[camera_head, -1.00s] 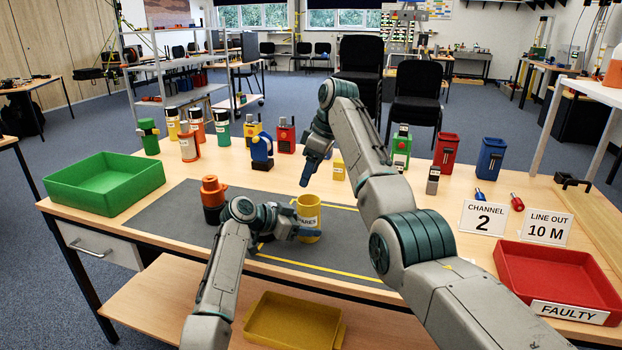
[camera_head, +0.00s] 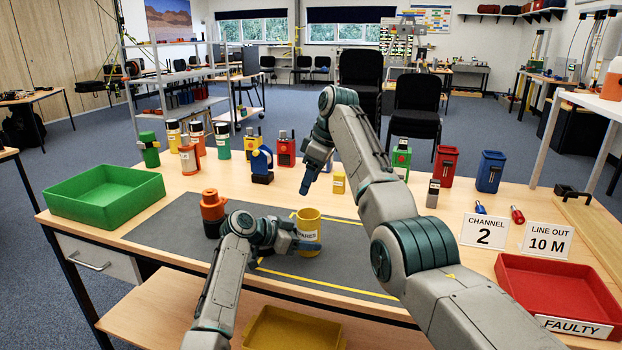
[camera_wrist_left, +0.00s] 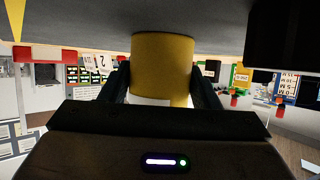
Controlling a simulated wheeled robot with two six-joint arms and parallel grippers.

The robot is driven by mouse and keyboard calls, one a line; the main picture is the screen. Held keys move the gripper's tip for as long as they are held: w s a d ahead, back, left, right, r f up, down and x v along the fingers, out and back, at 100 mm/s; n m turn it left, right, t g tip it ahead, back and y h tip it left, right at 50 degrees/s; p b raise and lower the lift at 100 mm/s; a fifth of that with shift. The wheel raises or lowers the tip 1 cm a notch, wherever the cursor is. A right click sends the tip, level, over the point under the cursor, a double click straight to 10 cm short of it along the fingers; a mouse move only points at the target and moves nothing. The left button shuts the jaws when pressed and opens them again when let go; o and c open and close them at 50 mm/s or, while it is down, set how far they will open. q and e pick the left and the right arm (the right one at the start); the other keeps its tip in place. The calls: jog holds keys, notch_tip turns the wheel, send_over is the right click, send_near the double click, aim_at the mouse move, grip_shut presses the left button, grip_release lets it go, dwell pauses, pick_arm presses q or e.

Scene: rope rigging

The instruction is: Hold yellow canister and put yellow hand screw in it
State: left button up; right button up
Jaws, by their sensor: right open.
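The yellow canister (camera_head: 307,226) stands upright on the grey mat, with a white label reading SPARES. My left gripper (camera_head: 292,240) is at its side, low down. In the left wrist view the canister (camera_wrist_left: 163,65) is between the two fingers, which appear to press on both sides. My right gripper (camera_head: 310,182) is open and empty, above the table behind the canister, pointing down. A small yellow piece with a pale label (camera_head: 338,184) stands just right of it. I cannot make out for certain which thing is the yellow hand screw; my right arm covers part of the table.
An orange and black object (camera_head: 213,212) stands left of the canister. A green tray (camera_head: 105,212) is at left and a red tray (camera_head: 560,290) marked FAULTY at right. A blue object (camera_head: 261,165) and several bottles line the back. Blue and red bins stand at back right.

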pick_arm(q)
jog(key=o, duration=0.5)
jog(key=shift+p+v, duration=1)
jog(key=shift+v, duration=0.5)
jog(key=shift+p+v, duration=1.6)
jog(key=shift+v, duration=1.4)
jog(key=shift+s, duration=0.1)
